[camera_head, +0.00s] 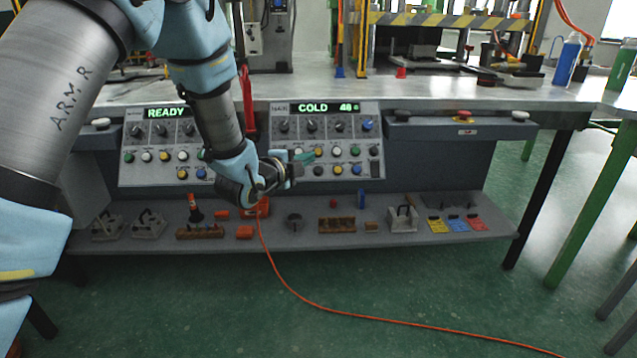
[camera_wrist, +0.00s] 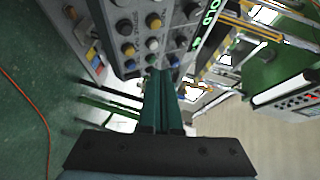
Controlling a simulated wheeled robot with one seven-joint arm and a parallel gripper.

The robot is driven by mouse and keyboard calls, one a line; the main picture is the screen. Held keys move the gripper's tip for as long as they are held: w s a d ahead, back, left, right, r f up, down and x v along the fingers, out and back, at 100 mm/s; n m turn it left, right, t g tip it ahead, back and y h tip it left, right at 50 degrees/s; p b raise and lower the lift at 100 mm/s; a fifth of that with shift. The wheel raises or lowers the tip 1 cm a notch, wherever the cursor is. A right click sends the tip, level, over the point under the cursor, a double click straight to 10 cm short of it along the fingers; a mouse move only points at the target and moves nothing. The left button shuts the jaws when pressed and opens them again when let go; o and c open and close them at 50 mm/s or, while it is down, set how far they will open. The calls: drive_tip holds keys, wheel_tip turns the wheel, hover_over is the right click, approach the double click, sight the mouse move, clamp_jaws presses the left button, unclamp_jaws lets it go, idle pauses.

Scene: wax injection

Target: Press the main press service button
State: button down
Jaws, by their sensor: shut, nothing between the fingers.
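The right control panel (camera_head: 327,125) has a display reading COLD, and its small nameplate seems to read MAIN. It carries dark knobs above rows of coloured buttons. The button labels are too small to read, so I cannot tell which is the service button. A blue button (camera_head: 356,169) sits in its lower row. My gripper (camera_head: 304,157) is at the panel's left side, its teal fingers shut and empty. In the wrist view the fingertips (camera_wrist: 160,73) point at the panel's coloured buttons (camera_wrist: 152,44), close to the panel edge. Contact cannot be made out.
A second panel (camera_head: 160,152) reading READY stands to the left, partly behind my arm. A shelf (camera_head: 350,238) below holds blocks, fixtures and small tools. A red button (camera_head: 465,116) sits on the console at right. An orange cable (camera_head: 350,313) crosses the green floor.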

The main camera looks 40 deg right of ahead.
sight(315, 169)
drive_tip(key=shift+s+d+f+m+h, duration=0.15)
drive_tip(key=shift+s+d+m+h, duration=0.25)
drive_tip(key=shift+s+d, duration=0.45)
drive_tip(key=shift+s+a, duration=0.1)
drive_tip(key=w+d+f+b, duration=0.2)
drive_tip(key=w+f, duration=0.1)
drive_tip(key=w+d+f, duration=0.1)
drive_tip(key=f, duration=0.1)
drive_tip(key=shift+w+d+b, duration=0.2)
drive_tip(key=shift+b, duration=0.2)
drive_tip(key=shift+w+d+f+b, duration=0.35)
drive_tip(key=shift+w+d, duration=0.05)
drive_tip(key=shift+w, duration=0.05)
drive_tip(key=shift+f, duration=0.1)
idle(1.1)
drive_tip(key=shift+w+d+f+b, duration=0.15)
drive_tip(key=shift+w+d+b, duration=0.1)
drive_tip(key=shift+b, duration=0.2)
